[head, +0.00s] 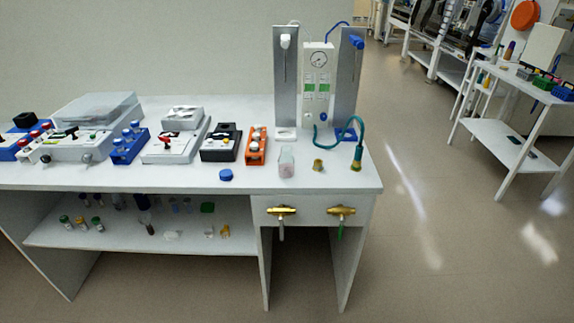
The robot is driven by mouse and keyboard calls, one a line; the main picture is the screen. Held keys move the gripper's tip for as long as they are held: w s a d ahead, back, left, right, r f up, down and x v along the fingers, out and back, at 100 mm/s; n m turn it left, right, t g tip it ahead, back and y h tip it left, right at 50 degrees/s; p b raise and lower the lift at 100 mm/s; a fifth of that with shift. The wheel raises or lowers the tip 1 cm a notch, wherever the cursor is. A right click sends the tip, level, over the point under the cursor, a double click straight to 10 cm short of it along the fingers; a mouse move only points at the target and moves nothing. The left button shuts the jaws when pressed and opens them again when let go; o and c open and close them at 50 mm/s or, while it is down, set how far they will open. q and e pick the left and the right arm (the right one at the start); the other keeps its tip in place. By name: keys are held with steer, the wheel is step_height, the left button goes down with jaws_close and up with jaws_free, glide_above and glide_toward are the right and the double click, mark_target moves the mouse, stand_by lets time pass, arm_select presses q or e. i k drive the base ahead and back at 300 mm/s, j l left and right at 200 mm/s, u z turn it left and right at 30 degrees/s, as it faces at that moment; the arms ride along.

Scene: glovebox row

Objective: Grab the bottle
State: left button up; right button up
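A small clear bottle (286,162) with a pinkish tint at its lower part stands upright near the front edge of the white bench (330,182), right of centre. A round blue cap (226,175) lies on the bench to its left. I cannot tell whether the cap belongs to the bottle. Several small vials, among them a green-capped one (97,224), are on the lower shelf. Neither of my grippers shows in the head view.
Behind the bottle stands a panel with a gauge (318,60) and two grey uprights. A brass fitting (318,165) and a teal hose (359,140) are to its right. An orange rack (256,146) is to its left. The floor (430,220) is open right of the bench.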

mark_target(286, 161)
steer(key=i+l, duration=0.25)
steer(key=l, duration=0.15)
steer(key=i+l, duration=0.25)
steer(key=l, duration=0.15)
steer(key=i+l+u, duration=0.1)
steer(key=u, duration=0.2)
steer(key=l+u, duration=0.1)
steer(key=u, duration=1.25)
